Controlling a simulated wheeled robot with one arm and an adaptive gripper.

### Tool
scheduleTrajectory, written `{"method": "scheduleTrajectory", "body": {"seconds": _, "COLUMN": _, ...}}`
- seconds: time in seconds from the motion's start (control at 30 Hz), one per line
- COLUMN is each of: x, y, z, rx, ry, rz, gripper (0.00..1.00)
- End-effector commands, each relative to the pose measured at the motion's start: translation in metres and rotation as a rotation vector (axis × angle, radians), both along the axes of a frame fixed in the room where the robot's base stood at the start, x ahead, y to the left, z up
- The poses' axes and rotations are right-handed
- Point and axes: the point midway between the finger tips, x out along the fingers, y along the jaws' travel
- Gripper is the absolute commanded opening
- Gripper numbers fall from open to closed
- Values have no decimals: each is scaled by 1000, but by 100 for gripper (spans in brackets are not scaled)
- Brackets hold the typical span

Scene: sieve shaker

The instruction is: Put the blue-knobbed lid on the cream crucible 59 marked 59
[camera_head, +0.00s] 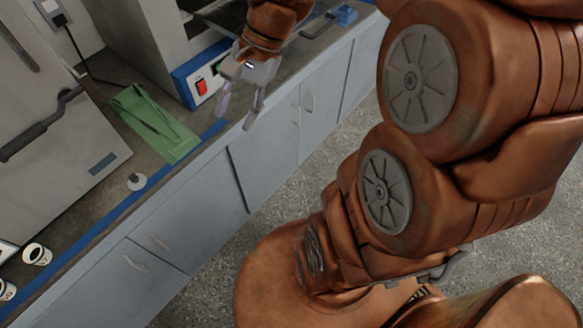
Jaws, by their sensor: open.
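My gripper (237,114) is open and empty, fingers pointing down, by the counter's front edge near a blue box with a red switch. A small pale round piece with a darker top (137,181) lies on the counter to its lower left, well apart from it. It may be the lid, but its knob colour is too small to tell. Two cream crucibles stand at the far lower left: one open crucible with dark marks (37,254) and one cut by the picture edge (5,290). I cannot read the number on either.
A green tray (155,122) with a dark tool on it lies on the counter. A blue box with a red switch (201,87) is beside my gripper. Blue tape (110,215) runs along the counter edge.

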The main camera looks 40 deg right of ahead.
Motion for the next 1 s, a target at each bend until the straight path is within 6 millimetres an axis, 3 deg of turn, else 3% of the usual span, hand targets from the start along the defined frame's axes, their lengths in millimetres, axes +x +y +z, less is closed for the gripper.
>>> {"method": "scheduleTrajectory", "body": {"seconds": 0.03, "x": -21, "y": 11, "z": -7, "rx": -49, "ry": -12, "rz": 112, "gripper": 46}}
{"method": "scheduleTrajectory", "body": {"seconds": 0.17, "x": -69, "y": 19, "z": -25, "rx": -171, "ry": -42, "rz": 394, "gripper": 46}}
{"method": "scheduleTrajectory", "body": {"seconds": 0.3, "x": -112, "y": 14, "z": -40, "rx": -279, "ry": -70, "rz": 677, "gripper": 46}}
{"method": "scheduleTrajectory", "body": {"seconds": 0.4, "x": -132, "y": 5, "z": -47, "rx": -339, "ry": -86, "rz": 831, "gripper": 46}}
{"method": "scheduleTrajectory", "body": {"seconds": 0.6, "x": -151, "y": -6, "z": -55, "rx": -390, "ry": -97, "rz": 990, "gripper": 46}}
{"method": "scheduleTrajectory", "body": {"seconds": 1.0, "x": -152, "y": -8, "z": -55, "rx": -393, "ry": -96, "rz": 1002, "gripper": 46}}
